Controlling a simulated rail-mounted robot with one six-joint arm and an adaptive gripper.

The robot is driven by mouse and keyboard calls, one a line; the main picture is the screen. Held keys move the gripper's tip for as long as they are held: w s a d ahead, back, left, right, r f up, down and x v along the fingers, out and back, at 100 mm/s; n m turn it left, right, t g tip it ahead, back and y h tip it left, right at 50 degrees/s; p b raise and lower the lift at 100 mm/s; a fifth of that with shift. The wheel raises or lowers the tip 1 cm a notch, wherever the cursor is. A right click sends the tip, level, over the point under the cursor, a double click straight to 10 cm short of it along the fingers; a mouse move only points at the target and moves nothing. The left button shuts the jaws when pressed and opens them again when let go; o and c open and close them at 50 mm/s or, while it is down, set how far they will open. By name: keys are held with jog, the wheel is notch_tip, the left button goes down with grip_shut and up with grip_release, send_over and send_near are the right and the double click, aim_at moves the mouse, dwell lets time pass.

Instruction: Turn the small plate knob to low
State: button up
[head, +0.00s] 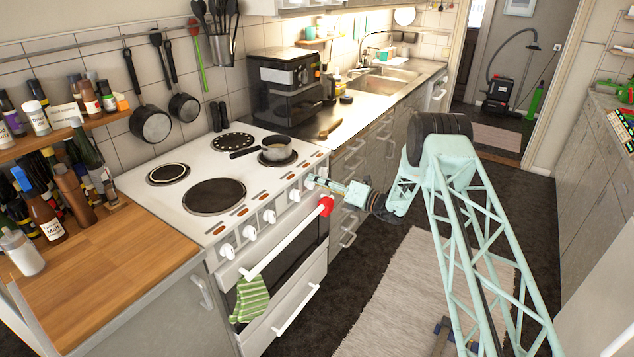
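The white cooker (140,190) stands at the left with several dark plates on its top. A small pot (277,149) sits on the right plate. A row of white knobs runs along the sloped front panel; I see a left-end knob (227,251), a middle knob (269,216) and one further right (294,196). I cannot tell which knob belongs to the small plate, nor read any settings. My gripper (318,183) is at the right end of the row, pointing left at the panel. Its fingers are too small to tell open from shut, or whether they touch a knob.
The pot's dark handle (245,153) points left over the cooker. Open floor lies in front.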

jog(key=shift+d, duration=0.15)
jog(key=v, duration=1.1)
jog(key=shift+s+d, duration=0.2)
jog(key=shift+d, duration=0.05)
jog(key=shift+r, duration=0.1)
